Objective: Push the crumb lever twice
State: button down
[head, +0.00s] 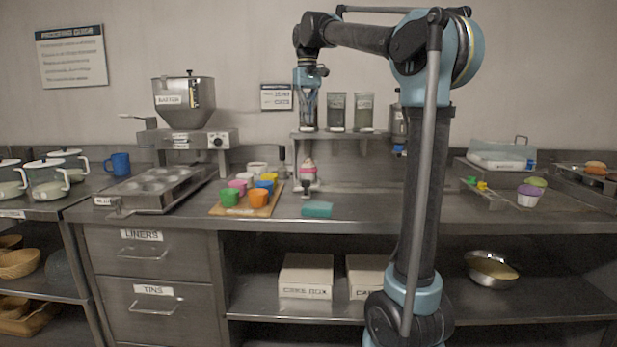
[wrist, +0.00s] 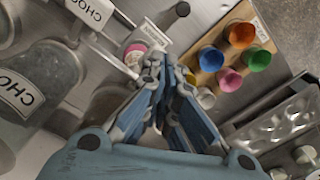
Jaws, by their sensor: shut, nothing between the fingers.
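My gripper (head: 308,124) is shut and empty, pointing down at the left end of the dispenser shelf (head: 345,135). In the wrist view, my gripper (wrist: 166,66) has its fingertips close together, and they hide part of what lies below. A pink-topped cup (head: 308,168) stands below my gripper on a small stand. It also shows in the wrist view (wrist: 135,54), just left of the fingertips, beside a small white label (wrist: 157,34). A dark-handled upright piece (head: 282,155) stands left of the stand. I cannot tell whether it is the crumb lever; no crumb label is readable.
Clear dispensers (head: 336,111) stand on the shelf; a jar (wrist: 48,75) labelled CHOC is close on the left in the wrist view. The counter's middle right is mostly clear.

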jog(key=shift+r, duration=0.1)
jog(key=shift+r, duration=2.95)
